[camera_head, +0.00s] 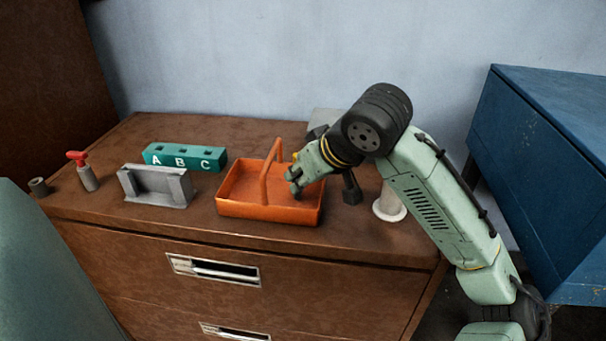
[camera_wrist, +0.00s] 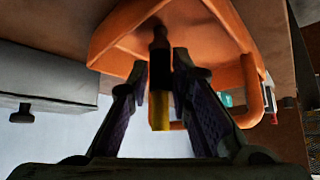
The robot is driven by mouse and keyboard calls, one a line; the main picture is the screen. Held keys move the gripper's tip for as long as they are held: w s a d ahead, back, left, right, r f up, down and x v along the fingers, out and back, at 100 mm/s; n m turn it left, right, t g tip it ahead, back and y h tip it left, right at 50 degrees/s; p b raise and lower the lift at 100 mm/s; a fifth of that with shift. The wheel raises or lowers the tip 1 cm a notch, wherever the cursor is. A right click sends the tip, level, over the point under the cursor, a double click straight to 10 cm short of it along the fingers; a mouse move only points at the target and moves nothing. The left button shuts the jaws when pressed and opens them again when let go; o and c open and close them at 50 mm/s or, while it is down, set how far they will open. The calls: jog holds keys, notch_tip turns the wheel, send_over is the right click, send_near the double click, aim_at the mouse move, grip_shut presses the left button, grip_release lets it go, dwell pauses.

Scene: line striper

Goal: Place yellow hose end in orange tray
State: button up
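The orange tray (camera_head: 270,213), a shallow open box with a tall arched handle, stands near the front of the brown cabinet top. It also shows across the top of the wrist view (camera_wrist: 112,32). My gripper (camera_head: 294,180) is over the tray's right part, right of the handle. In the wrist view my gripper (camera_wrist: 160,68) has the yellow hose end (camera_wrist: 159,108) between its fingers, apparently gripped. Its yellow part points away from the tray and its black part towards it. In the head view only a small yellow bit shows beside the fingers. Whether it touches the tray is unclear.
A teal A-B-C block (camera_head: 185,157), a grey bracket (camera_head: 155,187), a red-topped fitting (camera_head: 86,175) and a small dark cylinder (camera_head: 39,187) are left of the tray. A black piece (camera_head: 351,189) and white cylinder (camera_head: 388,207) stand right. The wall is behind.

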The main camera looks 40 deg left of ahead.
jog(key=o, duration=0.4)
jog(key=shift+c, duration=0.2)
jog(key=shift+r, duration=0.1)
